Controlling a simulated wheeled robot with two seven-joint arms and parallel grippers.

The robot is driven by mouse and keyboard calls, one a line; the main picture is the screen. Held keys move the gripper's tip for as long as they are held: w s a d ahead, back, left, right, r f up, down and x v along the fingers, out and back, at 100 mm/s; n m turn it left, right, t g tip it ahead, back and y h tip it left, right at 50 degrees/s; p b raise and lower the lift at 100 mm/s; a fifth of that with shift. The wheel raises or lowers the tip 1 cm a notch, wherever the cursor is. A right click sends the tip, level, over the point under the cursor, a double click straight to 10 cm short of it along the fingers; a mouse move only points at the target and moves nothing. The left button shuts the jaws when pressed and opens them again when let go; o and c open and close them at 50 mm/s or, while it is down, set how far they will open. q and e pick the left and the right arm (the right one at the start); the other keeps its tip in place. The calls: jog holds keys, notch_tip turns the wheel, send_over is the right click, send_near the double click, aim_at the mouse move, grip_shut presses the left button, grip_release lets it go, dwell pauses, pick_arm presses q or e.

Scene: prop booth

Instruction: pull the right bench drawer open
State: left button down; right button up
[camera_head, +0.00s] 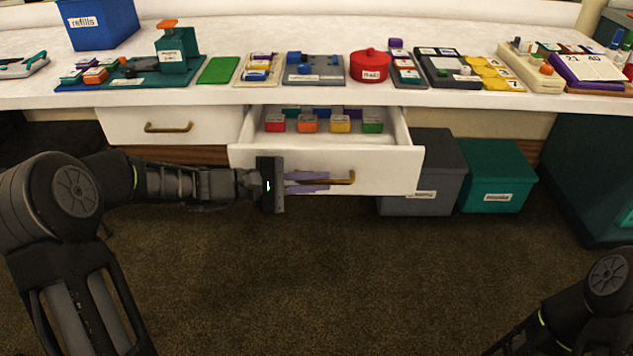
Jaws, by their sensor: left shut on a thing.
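The right bench drawer (392,172) is white and stands pulled out from under the bench top, with its inside showing. Several small coloured blocks sit in it in a row: red, orange, yellow and green. Its brass handle (351,178) is on the front face. My left gripper (322,182) reaches in from the left in front of the drawer, with its purple fingers shut on the handle. The fingers hide the left part of the handle. My right arm shows at the lower right corner, but its gripper is out of the picture.
The left drawer (213,122) is shut. A grey bin (438,160) and a teal bin (498,172) stand on the floor right of the open drawer. The white bench top (350,96) carries many small props. The carpet in front is clear.

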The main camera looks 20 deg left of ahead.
pick_arm(q)
jog(key=c, duration=1.8)
grip_release()
jog(key=shift+a, duration=0.1)
jog(key=shift+o, duration=0.2)
jog(key=p+v, duration=0.1)
jog(key=v, duration=0.6)
jog(key=shift+s+a+r+p, duration=0.15)
jog(key=shift+s+a+p, duration=0.05)
jog(key=shift+a+p, duration=0.1)
